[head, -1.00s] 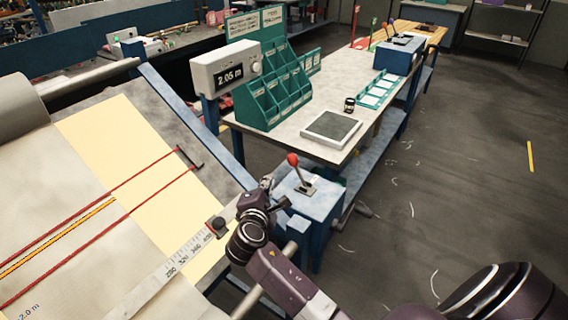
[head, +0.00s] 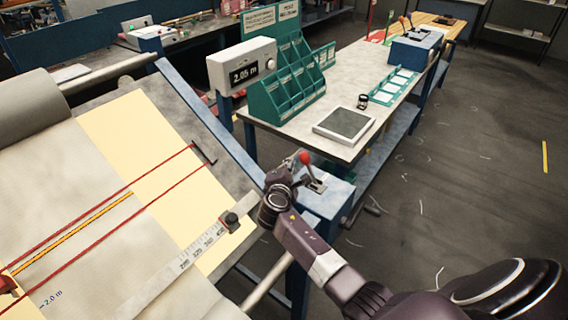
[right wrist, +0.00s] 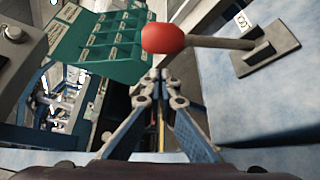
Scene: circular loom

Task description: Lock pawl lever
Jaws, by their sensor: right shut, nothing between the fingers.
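The pawl lever has a red ball knob (head: 305,157) on a thin metal shaft and rises from a slotted plate on top of a blue box (head: 335,193). My right gripper (head: 293,160) is shut and empty, just left of the knob in the head view. In the right wrist view the knob (right wrist: 163,38) is beyond the closed fingertips (right wrist: 160,78), with the shaft running right to its grey slotted plate (right wrist: 265,50). The fingers are not around the knob; whether they touch it I cannot tell. My left gripper is not in view.
The sloped loom bed (head: 130,130) with red cords and a ruler (head: 195,255) lies to the left. A display reading 2.05 m (head: 242,66), a green bin rack (head: 290,95) and a grey pad (head: 343,125) stand behind.

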